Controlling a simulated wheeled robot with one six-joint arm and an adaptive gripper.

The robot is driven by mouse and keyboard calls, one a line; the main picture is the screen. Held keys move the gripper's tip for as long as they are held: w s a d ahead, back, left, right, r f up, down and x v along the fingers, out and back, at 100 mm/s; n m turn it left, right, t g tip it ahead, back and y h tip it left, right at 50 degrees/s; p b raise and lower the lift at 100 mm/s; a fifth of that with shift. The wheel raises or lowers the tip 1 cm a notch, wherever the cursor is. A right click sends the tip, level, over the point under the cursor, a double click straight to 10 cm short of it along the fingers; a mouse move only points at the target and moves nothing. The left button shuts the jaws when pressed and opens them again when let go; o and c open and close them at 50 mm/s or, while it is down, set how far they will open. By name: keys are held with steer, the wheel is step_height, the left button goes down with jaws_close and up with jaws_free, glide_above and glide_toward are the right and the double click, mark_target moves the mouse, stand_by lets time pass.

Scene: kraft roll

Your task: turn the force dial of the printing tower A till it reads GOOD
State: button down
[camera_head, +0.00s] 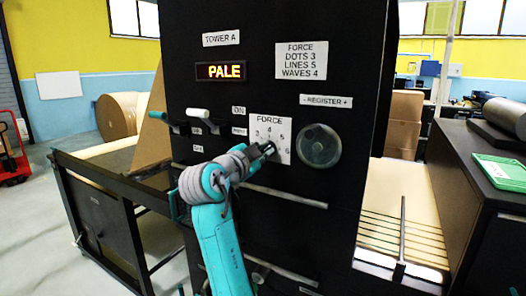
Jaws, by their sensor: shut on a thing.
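The black printing tower (350,60) carries a "TOWER A" label (221,39). Its lit display (220,71) reads PALE in yellow. The white FORCE dial plate (281,127) shows numbers around its edge; its knob is mostly hidden behind my gripper. My gripper (268,150) reaches the plate from the lower left and is shut on the dial knob. Where the pointer stands is hidden. A white sign (301,61) reads FORCE, DOTS 3, LINES 5, WAVES 4.
A round REGISTER knob (319,146) sits just right of the dial. A white-tipped lever (198,113) and a teal-tipped lever (158,116) stick out to the left. A rail (290,198) runs below.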

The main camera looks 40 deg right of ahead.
stand_by(0.3)
steer(key=c, duration=1.2)
jaws_free()
steer(key=v, duration=1.2)
